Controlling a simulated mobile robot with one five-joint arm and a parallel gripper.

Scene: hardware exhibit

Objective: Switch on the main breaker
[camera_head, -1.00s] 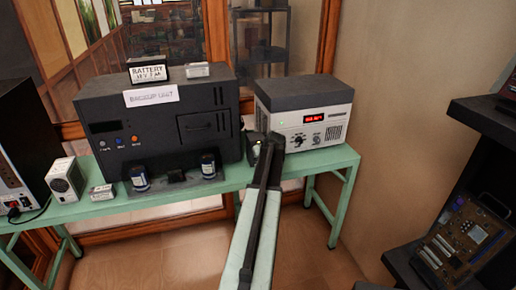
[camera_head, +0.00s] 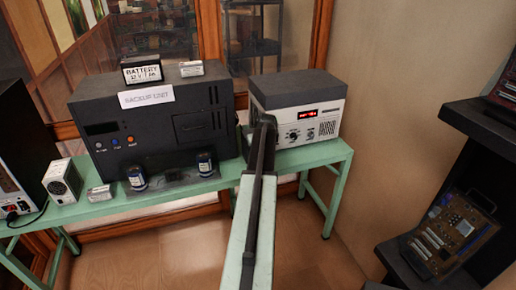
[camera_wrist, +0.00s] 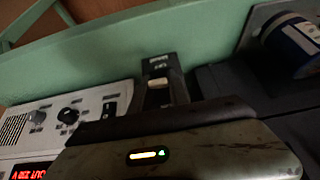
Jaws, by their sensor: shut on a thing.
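The main breaker (camera_wrist: 158,68) is a small dark box with a pale switch (camera_wrist: 158,83), in the upper middle of the wrist view, beside the white power supply. In the head view my gripper and arm hide it. My gripper (camera_head: 266,122) is in front of the power supply's left edge in the head view. In the wrist view my gripper (camera_wrist: 165,118) fills the lower middle, close against the breaker. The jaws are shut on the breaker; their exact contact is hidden. Whether the switch is on or off cannot be told.
The white power supply (camera_head: 312,128) with a lit red display stands right of my gripper. The black backup unit (camera_head: 150,118) stands left, with two small dark cylinders (camera_head: 137,178) before it. All are on a green table (camera_head: 180,196). Dark shelves (camera_head: 470,130) stand at right.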

